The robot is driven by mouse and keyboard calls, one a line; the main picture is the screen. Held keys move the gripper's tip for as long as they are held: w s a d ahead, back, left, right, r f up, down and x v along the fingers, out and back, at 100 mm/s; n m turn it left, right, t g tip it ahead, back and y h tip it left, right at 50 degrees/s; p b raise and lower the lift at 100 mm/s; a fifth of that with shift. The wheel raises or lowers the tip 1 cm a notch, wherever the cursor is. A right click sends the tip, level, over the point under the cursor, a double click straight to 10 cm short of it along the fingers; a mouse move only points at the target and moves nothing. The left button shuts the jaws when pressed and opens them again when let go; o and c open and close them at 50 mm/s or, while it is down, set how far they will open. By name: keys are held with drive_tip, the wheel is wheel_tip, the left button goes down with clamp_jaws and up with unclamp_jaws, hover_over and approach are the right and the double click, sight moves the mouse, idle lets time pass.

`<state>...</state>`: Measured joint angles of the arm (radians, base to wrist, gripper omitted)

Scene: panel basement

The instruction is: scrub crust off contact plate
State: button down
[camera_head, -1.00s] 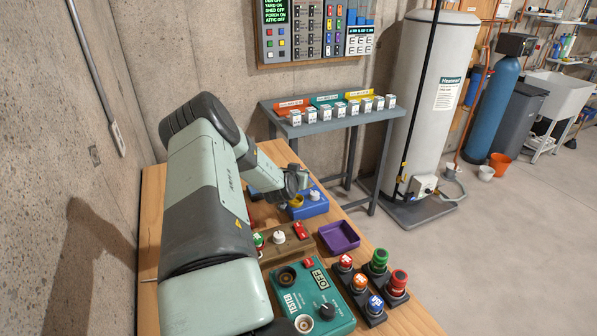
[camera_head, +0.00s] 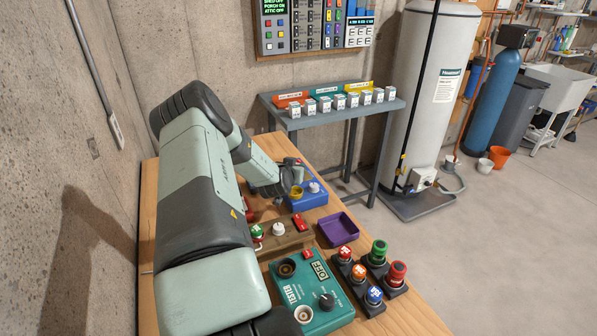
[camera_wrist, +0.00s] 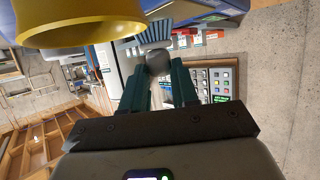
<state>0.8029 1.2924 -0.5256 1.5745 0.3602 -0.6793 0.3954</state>
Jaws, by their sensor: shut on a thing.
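My gripper (camera_head: 289,184) is over the left part of a blue box (camera_head: 310,202) on the wooden bench, beside the box's yellow ring-shaped part (camera_head: 297,192) and pale knob (camera_head: 314,187). In the wrist view my gripper (camera_wrist: 158,75) has its two dark green fingers closed around a small dark grey rounded thing (camera_wrist: 158,62). A yellow flared part (camera_wrist: 80,22) is large and close at the upper left there. I cannot make out the contact plate or its crust; the arm and fingers hide part of the box.
A wooden block (camera_head: 285,238) with coloured plugs, a purple tray (camera_head: 338,229), a green tester box (camera_head: 312,292) and several coloured buttons on black bases (camera_head: 372,294) occupy the bench. A concrete wall (camera_head: 75,130) is close on the left. A grey side table (camera_head: 340,113) stands behind.

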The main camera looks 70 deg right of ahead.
drive_tip(key=shift+w+d, duration=0.85)
drive_tip(key=shift+w, duration=0.05)
drive_tip(key=shift+w+d+r, duration=0.1)
drive_tip(key=shift+r, duration=0.05)
wheel_tip(320, 180, up, 8)
idle(0.3)
